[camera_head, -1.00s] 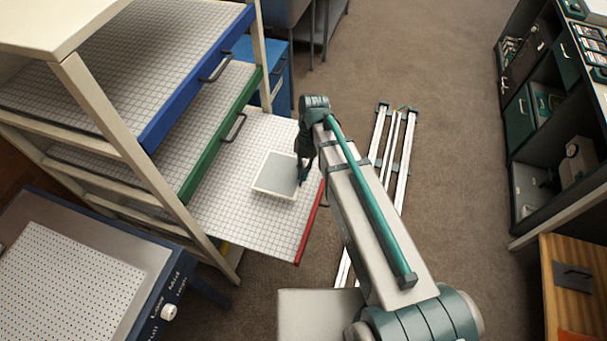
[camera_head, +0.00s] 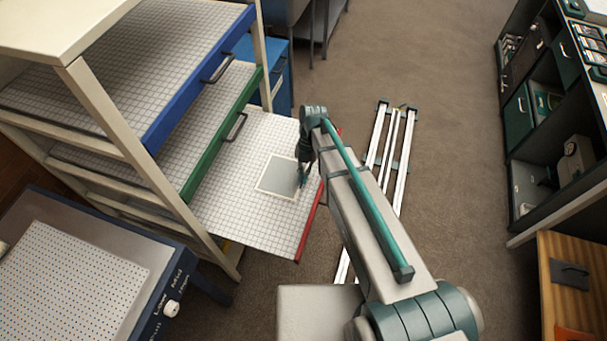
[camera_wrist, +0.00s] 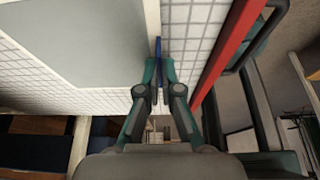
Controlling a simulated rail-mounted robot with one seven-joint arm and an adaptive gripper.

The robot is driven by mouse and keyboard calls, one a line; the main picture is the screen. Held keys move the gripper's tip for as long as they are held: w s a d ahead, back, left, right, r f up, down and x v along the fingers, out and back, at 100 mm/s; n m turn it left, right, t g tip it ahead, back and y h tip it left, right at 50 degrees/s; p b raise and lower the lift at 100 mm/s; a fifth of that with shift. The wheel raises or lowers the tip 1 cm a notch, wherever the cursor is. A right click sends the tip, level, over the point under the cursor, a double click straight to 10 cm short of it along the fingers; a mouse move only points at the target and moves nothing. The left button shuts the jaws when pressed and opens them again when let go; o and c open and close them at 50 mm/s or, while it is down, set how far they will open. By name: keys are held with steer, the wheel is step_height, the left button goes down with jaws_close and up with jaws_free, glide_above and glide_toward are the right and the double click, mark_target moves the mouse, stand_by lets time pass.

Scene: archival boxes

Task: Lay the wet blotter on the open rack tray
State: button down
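The wet blotter (camera_head: 278,176), a grey sheet with a cream border, lies flat over the gridded white surface of the open rack tray (camera_head: 245,222). This tray has a red front edge. In the wrist view the blotter (camera_wrist: 85,38) fills the upper left, its cream edge beside my fingers. My gripper (camera_head: 303,183) is low at the blotter's right edge. In the wrist view its fingers (camera_wrist: 161,66) are close together around a thin blue strip at that edge. The finger contact is small and partly hidden.
A blue-fronted tray (camera_head: 197,84) and a green-fronted tray (camera_head: 222,135) sit above in the rack. A pegboard-topped bench unit (camera_head: 65,280) stands at the front left. White rails (camera_head: 392,150) lie on the floor to the right. A dark shelf unit stands at the far right.

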steer(key=c, duration=1.3)
jaws_free()
steer(key=b+v, duration=0.1)
steer(key=v, duration=1.1)
steer(key=shift+b, duration=0.4)
steer(key=shift+r, duration=0.1)
